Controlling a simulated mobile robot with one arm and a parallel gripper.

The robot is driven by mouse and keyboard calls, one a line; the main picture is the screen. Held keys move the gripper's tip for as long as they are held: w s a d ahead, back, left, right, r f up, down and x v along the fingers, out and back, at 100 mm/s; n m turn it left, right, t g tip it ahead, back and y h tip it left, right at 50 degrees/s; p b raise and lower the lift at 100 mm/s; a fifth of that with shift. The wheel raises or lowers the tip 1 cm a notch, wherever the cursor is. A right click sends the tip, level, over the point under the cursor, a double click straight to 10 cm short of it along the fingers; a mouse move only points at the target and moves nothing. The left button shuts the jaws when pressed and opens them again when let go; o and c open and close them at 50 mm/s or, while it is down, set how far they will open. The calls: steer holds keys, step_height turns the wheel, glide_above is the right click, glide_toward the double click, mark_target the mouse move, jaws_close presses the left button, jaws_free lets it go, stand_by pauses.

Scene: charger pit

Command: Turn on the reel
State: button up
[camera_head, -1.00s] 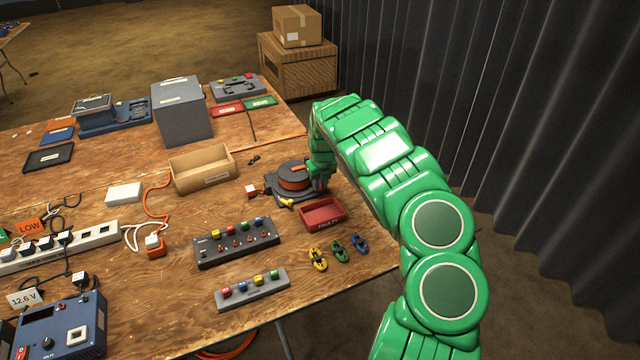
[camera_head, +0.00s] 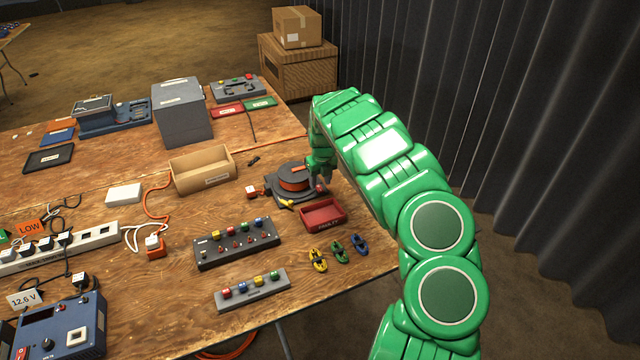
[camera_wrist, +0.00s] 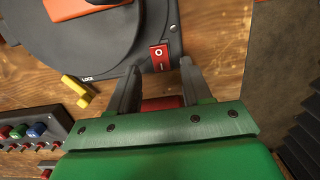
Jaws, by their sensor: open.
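The cable reel (camera_head: 292,178) is a dark round drum with orange cable, on the wooden table in the head view. The wrist view shows the reel's dark base (camera_wrist: 85,40) close up. A red rocker switch (camera_wrist: 159,57) marked O and I sits at the base's right edge. A yellow lever (camera_wrist: 78,88) lies left of it by the word LOCK. My gripper (camera_wrist: 158,80) is open, its two dark fingers on either side of the space just below the switch. It also shows in the head view (camera_head: 321,186) at the reel's right side. Contact with the switch cannot be told.
A red tray (camera_head: 323,216) stands just in front of the reel, with several coloured clips in front of it. A dark switch panel (camera_head: 237,244) is to the left. A cardboard bin (camera_head: 203,172) stands behind left. The table's right edge is near.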

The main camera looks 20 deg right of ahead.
mark_target(321, 191)
steer(key=shift+s+r, duration=0.2)
steer(key=shift+r, duration=1.2)
steer(key=shift+s+r, duration=0.15)
steer(key=shift+r, duration=1.2)
